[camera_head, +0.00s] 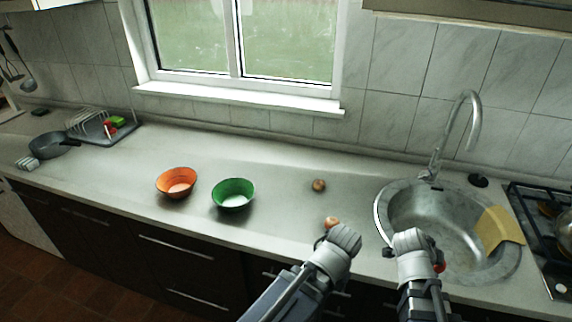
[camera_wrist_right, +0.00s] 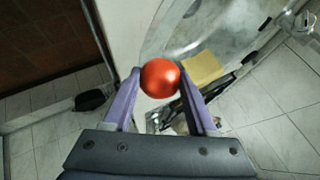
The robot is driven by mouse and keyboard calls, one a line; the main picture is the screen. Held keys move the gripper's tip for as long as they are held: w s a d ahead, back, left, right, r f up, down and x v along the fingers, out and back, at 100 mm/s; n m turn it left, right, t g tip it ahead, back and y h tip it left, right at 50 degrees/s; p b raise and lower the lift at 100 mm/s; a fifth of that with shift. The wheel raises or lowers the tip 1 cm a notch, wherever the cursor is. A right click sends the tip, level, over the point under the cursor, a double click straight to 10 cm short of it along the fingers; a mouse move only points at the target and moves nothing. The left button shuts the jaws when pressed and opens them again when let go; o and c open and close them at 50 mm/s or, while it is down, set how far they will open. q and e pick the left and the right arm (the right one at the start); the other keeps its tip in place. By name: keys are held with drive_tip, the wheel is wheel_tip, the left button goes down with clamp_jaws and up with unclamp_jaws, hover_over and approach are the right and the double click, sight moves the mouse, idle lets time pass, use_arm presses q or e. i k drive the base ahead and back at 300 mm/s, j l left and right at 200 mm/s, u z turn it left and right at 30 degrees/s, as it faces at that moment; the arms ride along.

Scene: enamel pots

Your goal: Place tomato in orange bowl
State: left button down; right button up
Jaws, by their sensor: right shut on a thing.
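The tomato (camera_wrist_right: 160,78) is a shiny red ball between the two purple fingers of my right gripper (camera_wrist_right: 159,84), which is shut on it. In the head view a small red edge of the tomato (camera_head: 440,267) shows beside my right gripper (camera_head: 415,243), near the front rim of the sink; my wrist hides the rest. The orange bowl (camera_head: 176,182) stands upright on the counter, well to the left, and looks empty. My left gripper (camera_head: 343,240) is over the counter's front edge, left of the right one; its fingers are hidden.
A green bowl (camera_head: 233,194) stands just right of the orange bowl. Two small brownish round things (camera_head: 319,185) (camera_head: 332,222) lie on the counter, one close to my left gripper. A sink (camera_head: 440,215) with a tall tap (camera_head: 447,140) is at right. The counter's middle is mostly clear.

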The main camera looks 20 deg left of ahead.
sight(184, 195)
drive_tip(key=u, duration=1.55)
drive_tip(key=i+j+u, duration=0.25)
drive_tip(key=i, duration=0.65)
